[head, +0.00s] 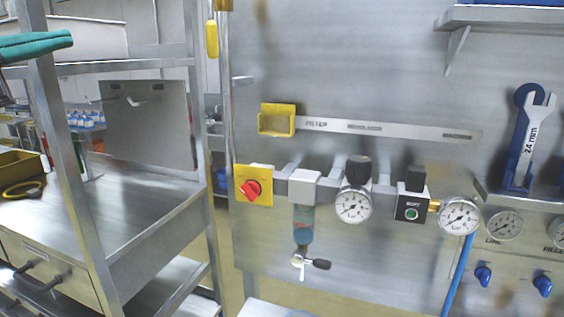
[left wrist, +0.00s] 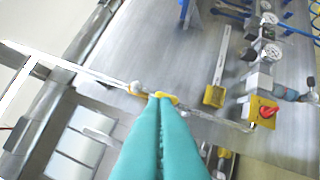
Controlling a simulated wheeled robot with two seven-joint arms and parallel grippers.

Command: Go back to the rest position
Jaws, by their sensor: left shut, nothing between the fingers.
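My left gripper (head: 38,45) comes in at the upper left of the head view, its teal fingers pointing right. In the left wrist view its two teal fingers (left wrist: 160,130) lie side by side, shut with nothing between them. Beyond their tips in that view is a yellow piece (left wrist: 168,97) at a metal rail; I cannot tell whether they touch. My right gripper is not in view.
A metal panel (head: 345,240) carries a red knob on a yellow plate (head: 255,187), gauges (head: 353,205), a yellow holder (head: 277,120) and a wrench (head: 535,130). A metal shelf rack (head: 120,215) with upright posts stands at the left, near my left gripper.

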